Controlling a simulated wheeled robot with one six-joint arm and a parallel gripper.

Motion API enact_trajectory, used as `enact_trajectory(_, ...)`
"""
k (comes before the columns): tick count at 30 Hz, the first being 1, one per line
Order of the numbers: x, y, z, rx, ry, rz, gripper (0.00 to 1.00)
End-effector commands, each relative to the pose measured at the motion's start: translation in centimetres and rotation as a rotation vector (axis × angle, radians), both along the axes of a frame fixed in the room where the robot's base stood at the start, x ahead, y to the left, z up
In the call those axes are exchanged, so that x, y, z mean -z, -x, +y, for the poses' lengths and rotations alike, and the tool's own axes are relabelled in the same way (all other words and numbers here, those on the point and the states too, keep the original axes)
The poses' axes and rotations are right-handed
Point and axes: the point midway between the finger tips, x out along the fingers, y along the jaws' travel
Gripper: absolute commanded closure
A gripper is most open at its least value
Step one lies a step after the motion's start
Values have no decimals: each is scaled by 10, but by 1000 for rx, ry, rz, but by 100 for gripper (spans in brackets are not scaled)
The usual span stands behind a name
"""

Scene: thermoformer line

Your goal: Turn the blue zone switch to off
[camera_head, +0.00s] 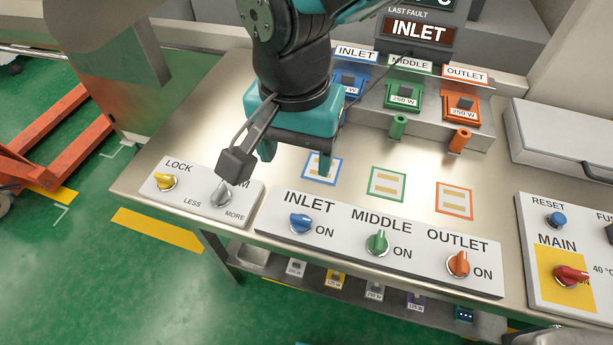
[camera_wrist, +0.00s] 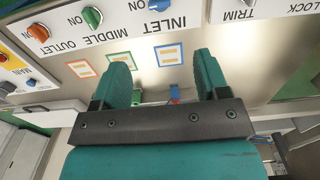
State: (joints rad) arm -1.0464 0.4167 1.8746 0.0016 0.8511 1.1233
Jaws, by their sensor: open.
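The blue zone switch (camera_head: 299,223) is a blue knob on the white panel under the label INLET, with ON printed to its right. Its exact pointer angle is too small to tell. It also shows at the top edge of the wrist view (camera_wrist: 159,4), partly cut off. My gripper (camera_head: 296,162) is open and empty, above the steel table behind the INLET label, apart from the switch. In the wrist view my gripper (camera_wrist: 163,72) has its two teal fingers spread, with the blue-framed square (camera_wrist: 168,54) between and beyond them.
The green MIDDLE knob (camera_head: 377,243) and orange OUTLET knob (camera_head: 458,263) share the panel. A yellow LOCK knob (camera_head: 164,181) and grey trim knob (camera_head: 222,196) are at left. The red MAIN switch (camera_head: 571,275) is at right. Coloured connector blocks (camera_head: 404,96) stand behind.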

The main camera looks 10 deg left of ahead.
Motion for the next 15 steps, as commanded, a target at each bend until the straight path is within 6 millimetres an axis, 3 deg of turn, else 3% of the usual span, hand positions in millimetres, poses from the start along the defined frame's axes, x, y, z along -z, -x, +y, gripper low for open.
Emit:
enact_trajectory(5,28,0,-2,2,6,3,32)
enact_trajectory(15,106,0,-2,1,5,3,32)
